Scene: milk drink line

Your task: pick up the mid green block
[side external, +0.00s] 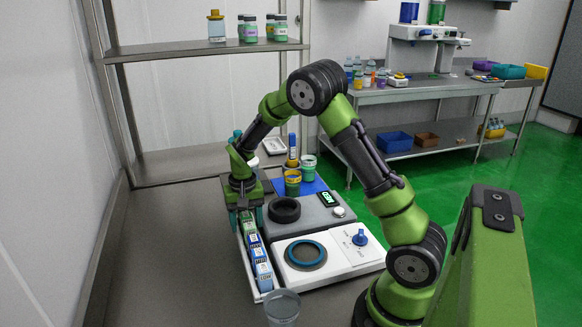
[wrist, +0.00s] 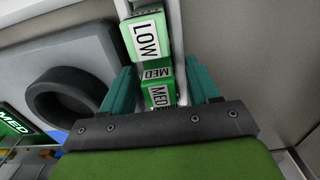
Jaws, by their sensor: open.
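The mid green block, labelled MED (wrist: 159,92), sits in a narrow channel in the wrist view. My gripper (wrist: 160,68) is open, with one teal finger on each side of this block. Whether the fingers touch it cannot be told. A lighter green block labelled LOW (wrist: 146,38) stands directly beyond it in the same row. In the side external view my gripper (side external: 245,207) points down over the far end of the white tray, and hides the mid green block there. A green block (side external: 248,226) shows just in front of the fingers.
Blue blocks (side external: 258,258) fill the near part of the tray. A black ring (side external: 284,210) sits on a grey unit with a green display (side external: 327,199). A white unit with a blue knob (side external: 360,237) and a clear cup (side external: 282,308) stand nearer. The bench left of the tray is clear.

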